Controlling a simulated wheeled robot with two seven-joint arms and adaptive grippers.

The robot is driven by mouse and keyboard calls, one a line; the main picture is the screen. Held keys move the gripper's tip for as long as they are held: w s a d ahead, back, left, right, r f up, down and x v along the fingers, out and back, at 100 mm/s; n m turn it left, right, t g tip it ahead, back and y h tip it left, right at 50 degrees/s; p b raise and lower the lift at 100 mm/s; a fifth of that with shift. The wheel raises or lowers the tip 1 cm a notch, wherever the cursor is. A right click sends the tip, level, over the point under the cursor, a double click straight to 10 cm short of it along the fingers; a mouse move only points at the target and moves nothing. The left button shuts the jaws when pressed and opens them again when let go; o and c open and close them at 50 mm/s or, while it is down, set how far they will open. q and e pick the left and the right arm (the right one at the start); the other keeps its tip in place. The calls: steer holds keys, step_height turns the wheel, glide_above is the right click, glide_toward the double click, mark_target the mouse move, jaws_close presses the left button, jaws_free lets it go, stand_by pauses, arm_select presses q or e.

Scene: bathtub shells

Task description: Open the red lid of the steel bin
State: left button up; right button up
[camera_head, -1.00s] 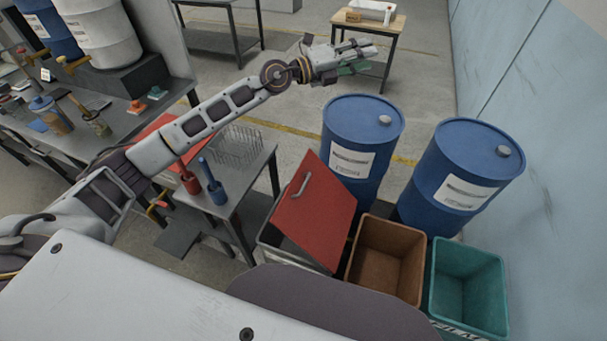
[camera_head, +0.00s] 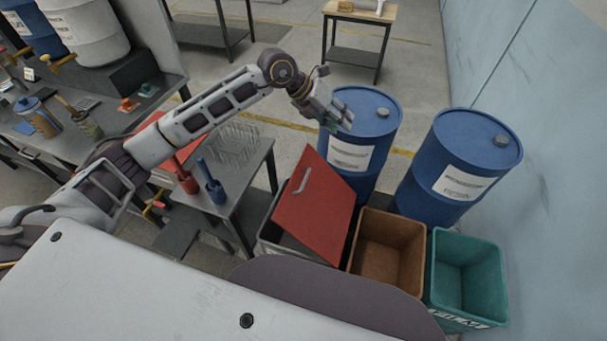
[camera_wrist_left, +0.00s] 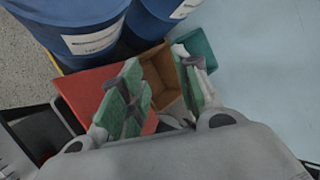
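The red lid (camera_head: 318,215) with its pale handle (camera_head: 302,180) stands tilted up on the steel bin (camera_head: 272,237), with a dark gap at the bin's left. In the left wrist view the red lid (camera_wrist_left: 85,88) lies beyond and left of the fingers, partly hidden by one. My left gripper (camera_head: 342,115) is in front of the left blue drum, above and apart from the lid. Its green-padded fingers (camera_wrist_left: 160,88) are spread with nothing between them. My right gripper is not in view.
Two blue drums (camera_head: 372,118) (camera_head: 456,165) stand behind the bins. A brown open bin (camera_head: 388,255) and a teal open bin (camera_head: 468,280) stand right of the steel bin. A small table (camera_head: 258,160) with a wire rack is at its left. A wall closes off the right.

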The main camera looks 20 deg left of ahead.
mark_target(305, 179)
arm_select(q)
steer(key=s+a+f+g+y, duration=0.2)
steer(key=s+a+y, duration=0.1)
steer(key=a, duration=0.2)
steer(key=s+a+f+n+g+y, duration=0.1)
steer(key=s+a+f+y, duration=0.1)
steer(key=a, duration=0.3)
steer(key=shift+s+f+g+y, duration=0.4)
steer(key=shift+s+f, duration=0.45)
steer(key=shift+d+f+p, duration=0.35)
steer(key=shift+d+f, duration=0.05)
steer(key=shift+f, duration=1.85)
steer(key=shift+d+f+p, duration=0.3)
steer(key=shift+d+f, duration=0.05)
steer(key=shift+f, duration=1.95)
steer(key=shift+d+f+p, duration=0.35)
steer(key=shift+d+f, duration=0.05)
steer(key=shift+f, duration=1.85)
jaws_close()
